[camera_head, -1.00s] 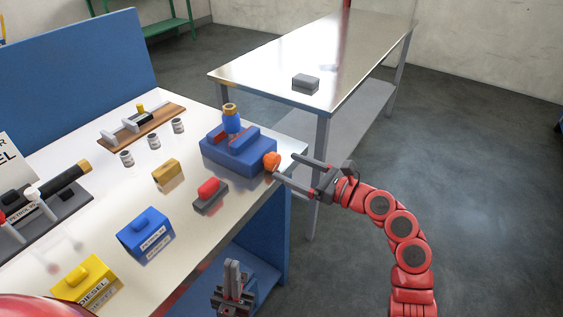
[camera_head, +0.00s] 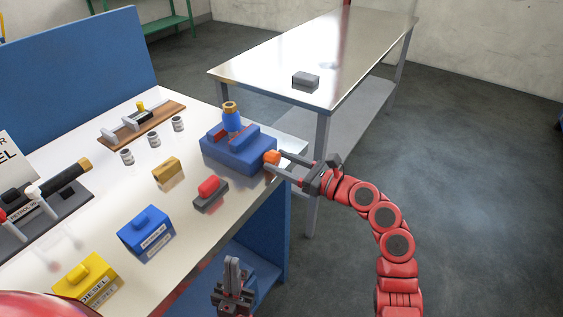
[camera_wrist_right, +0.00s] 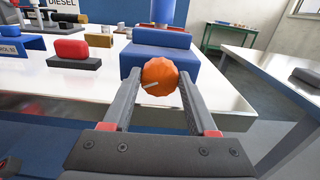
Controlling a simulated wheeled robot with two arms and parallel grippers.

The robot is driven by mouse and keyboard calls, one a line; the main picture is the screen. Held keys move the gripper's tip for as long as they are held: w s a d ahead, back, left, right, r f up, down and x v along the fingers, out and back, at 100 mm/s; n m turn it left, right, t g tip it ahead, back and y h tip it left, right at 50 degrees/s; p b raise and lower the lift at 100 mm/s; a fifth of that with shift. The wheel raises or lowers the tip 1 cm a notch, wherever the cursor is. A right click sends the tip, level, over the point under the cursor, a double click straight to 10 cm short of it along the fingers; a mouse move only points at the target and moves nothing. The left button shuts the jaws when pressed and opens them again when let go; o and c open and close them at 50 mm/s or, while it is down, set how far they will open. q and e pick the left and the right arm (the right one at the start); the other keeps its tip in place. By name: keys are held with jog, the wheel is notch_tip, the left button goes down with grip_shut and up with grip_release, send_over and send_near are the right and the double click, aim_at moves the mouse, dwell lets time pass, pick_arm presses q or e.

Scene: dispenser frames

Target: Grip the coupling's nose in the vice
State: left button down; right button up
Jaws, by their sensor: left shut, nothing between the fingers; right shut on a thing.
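The blue vice (camera_head: 240,157) stands near the right corner of the bench. The coupling (camera_head: 232,121), blue with a brass-coloured top ring, stands upright at the vice's reddish jaws. Its nose is hidden, and I cannot tell how tightly the jaws hold it. The vice's orange knob (camera_head: 271,157) sticks out towards my right gripper (camera_head: 281,164). The fingers are shut on the knob, one on each side of it in the right wrist view (camera_wrist_right: 160,78). My left gripper (camera_head: 233,268) is shut and empty, low in front of the bench edge.
On the bench (camera_head: 112,188) are a red-topped grey block (camera_head: 209,194), a brass block (camera_head: 167,171), blue (camera_head: 146,233) and yellow (camera_head: 88,279) labelled blocks, and small cylinders (camera_head: 154,140). A metal table (camera_head: 300,60) behind carries a grey block (camera_head: 305,79).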

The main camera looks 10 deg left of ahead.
jog(key=shift+c, duration=0.7)
jog(key=shift+r+m+p, duration=0.1)
jog(key=shift+m+p, duration=0.7)
jog(key=shift+m, duration=0.2)
jog(key=m+p, duration=0.2)
jog(key=m, duration=0.1)
jog(key=shift+w, duration=0.1)
jog(key=shift+m+p, duration=0.4)
jog(key=shift+m, duration=0.4)
